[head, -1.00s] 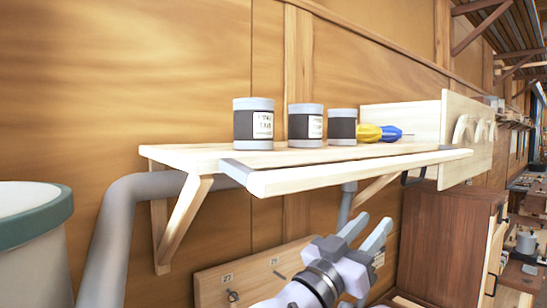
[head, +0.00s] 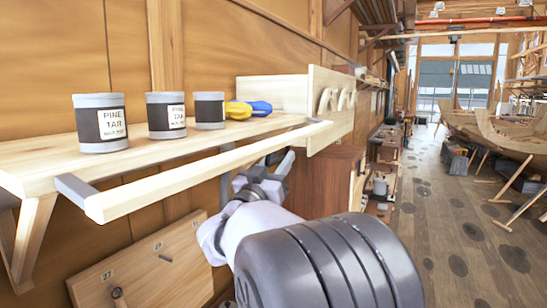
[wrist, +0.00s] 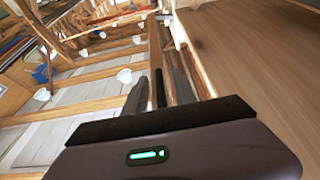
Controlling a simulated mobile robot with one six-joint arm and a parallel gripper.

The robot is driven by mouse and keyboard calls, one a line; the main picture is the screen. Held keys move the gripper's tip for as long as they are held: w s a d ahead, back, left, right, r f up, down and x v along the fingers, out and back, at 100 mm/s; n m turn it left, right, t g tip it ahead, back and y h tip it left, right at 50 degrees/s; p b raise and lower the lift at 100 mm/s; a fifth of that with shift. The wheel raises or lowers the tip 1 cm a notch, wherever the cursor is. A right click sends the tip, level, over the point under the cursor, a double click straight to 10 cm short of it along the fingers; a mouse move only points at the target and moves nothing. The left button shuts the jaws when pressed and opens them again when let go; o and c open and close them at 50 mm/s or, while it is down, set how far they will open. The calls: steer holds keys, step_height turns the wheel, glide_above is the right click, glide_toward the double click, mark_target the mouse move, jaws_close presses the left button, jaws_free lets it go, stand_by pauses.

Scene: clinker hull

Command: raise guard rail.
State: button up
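The guard rail (head: 190,178) is a long pale wooden bar along the front of the shelf (head: 50,155). It hangs on grey metal brackets (head: 75,187), with its top at about the height of the shelf board. My gripper (head: 256,172) is under the right half of the rail, its grey fingers spread apart and pointing up to it.
Pine tar cans (head: 100,124) stand on the shelf, with yellow (head: 238,110) and blue-handled (head: 258,108) tools to their right. A numbered peg board (head: 140,265) is below. A brown cabinet (head: 325,180) stands behind my arm.

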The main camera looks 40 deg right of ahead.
jaws_close()
stand_by(1.4)
